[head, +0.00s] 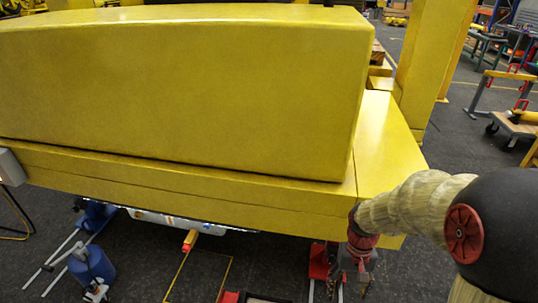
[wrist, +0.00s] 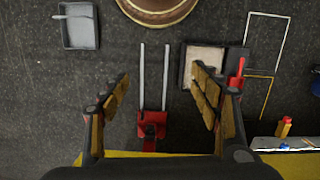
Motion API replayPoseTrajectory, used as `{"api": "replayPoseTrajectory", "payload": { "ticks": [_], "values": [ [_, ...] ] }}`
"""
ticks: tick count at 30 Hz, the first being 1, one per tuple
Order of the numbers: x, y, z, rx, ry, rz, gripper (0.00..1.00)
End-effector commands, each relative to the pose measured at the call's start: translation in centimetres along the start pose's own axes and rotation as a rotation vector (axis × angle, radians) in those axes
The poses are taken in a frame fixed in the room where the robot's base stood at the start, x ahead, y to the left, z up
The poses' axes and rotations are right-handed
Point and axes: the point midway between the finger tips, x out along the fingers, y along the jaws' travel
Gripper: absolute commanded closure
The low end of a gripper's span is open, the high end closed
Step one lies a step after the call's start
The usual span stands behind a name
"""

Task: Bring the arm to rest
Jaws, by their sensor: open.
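My gripper (wrist: 164,90) is open in the wrist view, with its two padded fingers spread apart and nothing held between them. In the head view my gripper (head: 362,270) hangs at the lower right, beside the front edge of the big yellow boom piece (head: 190,85), pointing down to the floor. My arm, in a pale ribbed cover, comes in from the right and partly hides the corner of the yellow ledge.
On the floor below lie a red tool with two pale rails (wrist: 152,125), a grey tray (wrist: 78,26), a dark-framed box (wrist: 188,65) and a round brown object (wrist: 157,8). A blue machine (head: 92,265) stands at the lower left. Dark floor is open at right.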

Motion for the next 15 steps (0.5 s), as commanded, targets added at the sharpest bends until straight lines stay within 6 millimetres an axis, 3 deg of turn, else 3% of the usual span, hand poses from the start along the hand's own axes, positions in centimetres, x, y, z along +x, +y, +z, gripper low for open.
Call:
{"api": "replayPoseTrajectory", "payload": {
  "ticks": [3, 9, 15],
  "values": [
    [-3.5, -0.4, 3.1, -0.023, 0.043, 0.001, 0.37],
    [-7.9, -0.8, 7.8, -0.043, 0.133, 0.001, 0.37],
    [-11.6, -1.3, 11.1, -0.061, 0.282, -0.002, 0.37]
  ]
}}
